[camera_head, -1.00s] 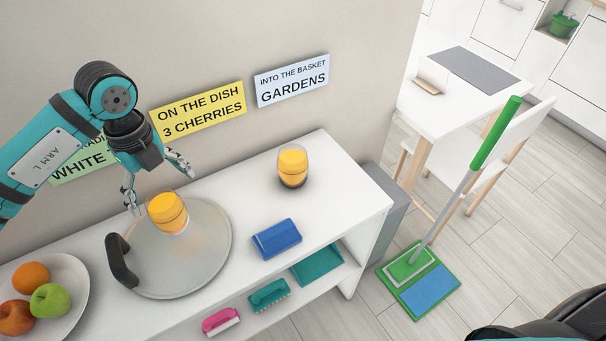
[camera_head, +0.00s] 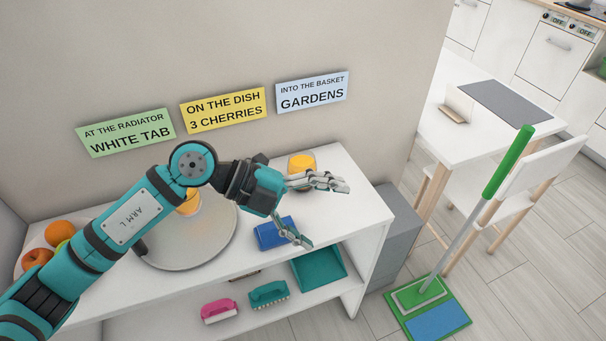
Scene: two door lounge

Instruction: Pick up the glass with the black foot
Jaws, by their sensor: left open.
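The glass with orange content (camera_head: 301,162) stands at the right back of the white shelf top. Its lower part and foot are hidden behind a finger of my left gripper (camera_head: 325,214). That gripper is open and empty, its fingers spread toward the right, in front of the glass as seen from here. I cannot tell whether it touches it. A second glass with orange content (camera_head: 188,204) stands on the round grey tray (camera_head: 205,248), partly hidden by my left arm. My right gripper is not in view.
A blue block-like item (camera_head: 270,236) lies on the shelf top beside the lower finger. Pink (camera_head: 219,311) and teal (camera_head: 268,293) brushes and a teal tray (camera_head: 318,267) are on the lower shelf. Fruit (camera_head: 37,258) is at left. A green-handled mop (camera_head: 470,220) stands at right.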

